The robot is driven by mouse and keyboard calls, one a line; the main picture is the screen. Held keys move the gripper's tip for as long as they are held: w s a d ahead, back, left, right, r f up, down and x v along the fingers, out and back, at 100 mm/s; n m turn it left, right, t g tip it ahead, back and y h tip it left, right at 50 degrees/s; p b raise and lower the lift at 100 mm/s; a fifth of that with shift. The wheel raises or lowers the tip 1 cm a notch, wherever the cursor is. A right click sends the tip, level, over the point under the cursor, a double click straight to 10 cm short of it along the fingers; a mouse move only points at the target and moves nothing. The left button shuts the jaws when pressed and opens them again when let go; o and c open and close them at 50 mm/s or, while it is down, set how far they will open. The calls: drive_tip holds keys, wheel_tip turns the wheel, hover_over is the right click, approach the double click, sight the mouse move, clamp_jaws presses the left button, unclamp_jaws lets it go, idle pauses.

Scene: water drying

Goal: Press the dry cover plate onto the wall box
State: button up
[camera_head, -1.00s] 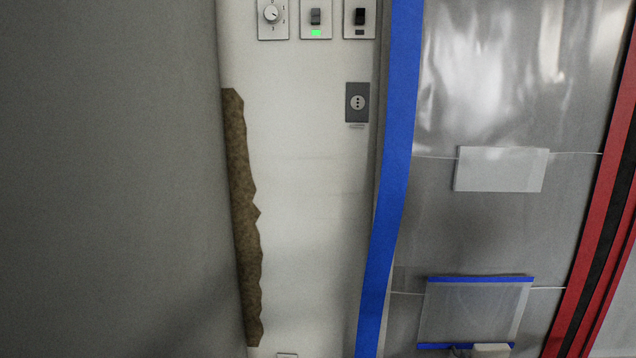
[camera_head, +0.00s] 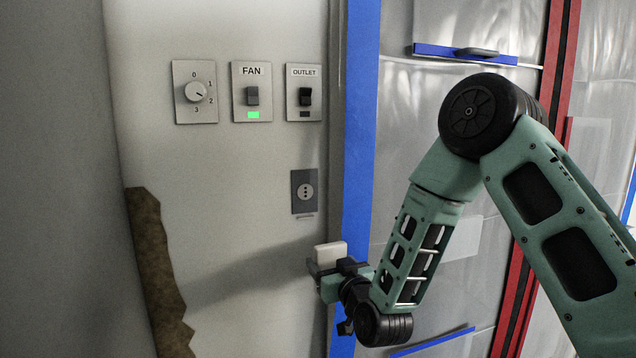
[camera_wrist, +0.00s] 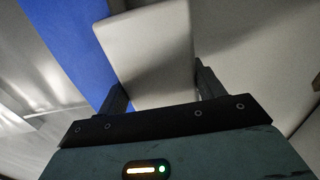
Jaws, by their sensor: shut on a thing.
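My gripper (camera_head: 328,265) is shut on a pale, blank cover plate (camera_head: 331,254), held upright in front of the wall below the grey wall box. In the wrist view the cover plate (camera_wrist: 148,55) stands between the two fingers of my gripper (camera_wrist: 160,88), its broad face toward the camera. The wall box (camera_head: 305,191) is a dark grey rectangle with a round, dotted socket, above and slightly left of the plate. The plate and the box are apart.
A dial (camera_head: 195,91), a FAN switch (camera_head: 252,92) with a green light and an OUTLET switch (camera_head: 304,92) sit above. Blue tape (camera_head: 361,130) runs down beside the box, edging plastic sheeting (camera_head: 395,100). Broken wall (camera_head: 155,265) shows at lower left.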

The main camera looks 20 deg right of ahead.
drive_tip(key=h+p, duration=0.1)
drive_tip(key=p, duration=0.3)
approach(305, 184)
drive_tip(key=shift+f+m, duration=0.3)
drive_tip(key=shift+m, duration=0.1)
drive_tip(key=shift+a+b, duration=0.1)
drive_tip(key=shift+b, duration=0.6)
drive_tip(key=shift+w+b, duration=0.35)
drive_tip(key=shift+w, duration=1.85)
drive_tip(key=shift+r, duration=0.25)
drive_tip(key=shift+w+b, duration=0.4)
drive_tip(key=shift+w, duration=1.1)
drive_tip(key=shift+s, duration=0.1)
